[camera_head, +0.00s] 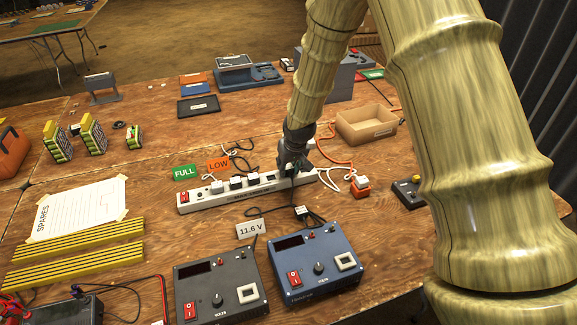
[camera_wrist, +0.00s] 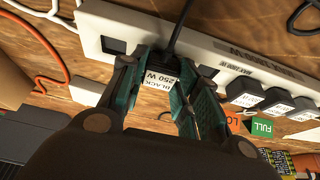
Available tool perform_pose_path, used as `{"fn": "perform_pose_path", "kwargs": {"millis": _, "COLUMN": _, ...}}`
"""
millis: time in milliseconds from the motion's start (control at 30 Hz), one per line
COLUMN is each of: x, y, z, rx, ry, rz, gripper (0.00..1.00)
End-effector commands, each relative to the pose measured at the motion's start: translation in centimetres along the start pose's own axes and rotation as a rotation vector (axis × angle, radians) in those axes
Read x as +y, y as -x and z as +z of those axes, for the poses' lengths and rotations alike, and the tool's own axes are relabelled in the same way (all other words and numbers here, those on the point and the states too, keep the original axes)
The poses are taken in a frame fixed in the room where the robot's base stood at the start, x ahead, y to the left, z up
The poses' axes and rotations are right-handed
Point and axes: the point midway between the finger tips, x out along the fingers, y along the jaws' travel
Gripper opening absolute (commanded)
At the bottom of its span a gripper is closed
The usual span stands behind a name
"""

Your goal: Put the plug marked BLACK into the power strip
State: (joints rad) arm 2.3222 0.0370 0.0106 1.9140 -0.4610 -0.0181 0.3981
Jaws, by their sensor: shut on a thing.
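The white power strip (camera_head: 222,201) lies on the wooden bench, with a red switch at its left end and several plugs seated along it. It also shows in the wrist view (camera_wrist: 150,27). My gripper (camera_head: 291,168) is over the strip's right part. In the wrist view my gripper (camera_wrist: 160,95) is shut on the black plug (camera_wrist: 157,77), whose label reads BLACK 250 W. Its black cord runs up across the strip. One empty socket (camera_wrist: 113,45) shows left of the plug, and a dark opening shows just right of it. The plug's prongs are hidden, so I cannot tell if it is seated.
Dark seated plugs (camera_wrist: 240,92) sit close to my gripper's right finger. Two meter boxes, one dark (camera_head: 217,285) and one blue (camera_head: 311,262), stand in front. Loose cords lie around the strip.

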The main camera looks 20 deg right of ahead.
Motion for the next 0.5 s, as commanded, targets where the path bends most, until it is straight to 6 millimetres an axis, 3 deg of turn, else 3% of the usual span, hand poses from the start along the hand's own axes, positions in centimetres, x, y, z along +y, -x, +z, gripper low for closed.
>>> {"fn": "perform_pose_path", "kwargs": {"millis": 500, "x": 0.0, "y": -0.32, "z": 0.13, "rx": 0.0, "ry": 0.0, "rz": 0.0, "gripper": 0.06}}
